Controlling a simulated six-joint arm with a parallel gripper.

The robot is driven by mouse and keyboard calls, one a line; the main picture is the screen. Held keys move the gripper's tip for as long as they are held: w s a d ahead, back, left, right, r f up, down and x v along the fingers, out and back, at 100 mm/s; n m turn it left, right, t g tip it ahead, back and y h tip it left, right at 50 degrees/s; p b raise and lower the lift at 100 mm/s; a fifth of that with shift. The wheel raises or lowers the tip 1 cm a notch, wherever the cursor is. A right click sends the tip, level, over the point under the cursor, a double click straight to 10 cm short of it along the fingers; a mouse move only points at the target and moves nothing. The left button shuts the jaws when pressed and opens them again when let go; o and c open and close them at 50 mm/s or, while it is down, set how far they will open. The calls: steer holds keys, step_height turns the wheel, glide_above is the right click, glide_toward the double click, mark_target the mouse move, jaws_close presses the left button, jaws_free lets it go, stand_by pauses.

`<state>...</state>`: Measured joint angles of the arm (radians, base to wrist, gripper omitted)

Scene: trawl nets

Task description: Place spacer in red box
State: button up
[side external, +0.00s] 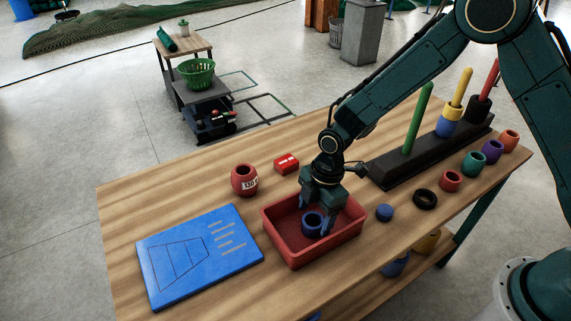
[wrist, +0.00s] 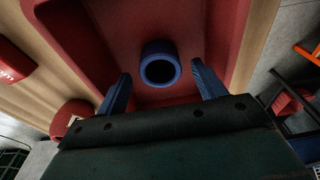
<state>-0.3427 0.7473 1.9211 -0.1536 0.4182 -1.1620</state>
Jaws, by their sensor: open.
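The red box (side external: 288,256) is an open tray on the wooden table, and its floor and walls also fill much of the wrist view (wrist: 215,50). A blue ring-shaped spacer (side external: 312,222) is inside the red box; the wrist view shows the blue spacer (wrist: 159,66) with its dark hole facing the camera. My gripper (side external: 314,224) is lowered into the box with its blue fingers either side of the spacer. In the wrist view my gripper (wrist: 163,88) is open, with visible gaps between both fingers and the spacer.
A blue panel (side external: 200,255) lies left of the box. A red barrel-shaped object (side external: 244,180) and a small red case (side external: 286,163) stand behind it. A black rack with coloured pegs (side external: 430,150) is at the right. Several loose rings, including a black one (side external: 425,198), lie before the rack.

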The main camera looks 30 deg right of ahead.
step_height(320, 180, up, 10)
steer(key=d, duration=0.1)
steer(key=shift+d+f, duration=0.2)
steer(key=shift+f, duration=0.05)
stand_by(0.4)
step_height(320, 180, up, 9)
steer(key=m+t, duration=0.2)
steer(key=m, duration=0.2)
glide_above(322, 216)
steer(key=s+d, duration=0.3)
steer(key=d, duration=0.2)
steer(key=s+d+r+m+t, duration=0.1)
steer(key=s+d+r+m, duration=0.4)
steer(key=s+r, duration=0.15)
steer(key=s+d+r+m+t+h, duration=0.1)
steer(key=s+d+r+m, duration=0.1)
steer(key=s, duration=0.4)
steer(key=s+d+r+m+t, duration=0.1)
steer(key=s+d+r+m, duration=0.1)
steer(key=s+d+m, duration=0.2)
steer(key=s+m, duration=0.3)
steer(key=shift+s+d+r+t+h, duration=0.25)
steer(key=shift+d+r+t+h, duration=0.05)
steer(key=shift+d+r+h, duration=0.1)
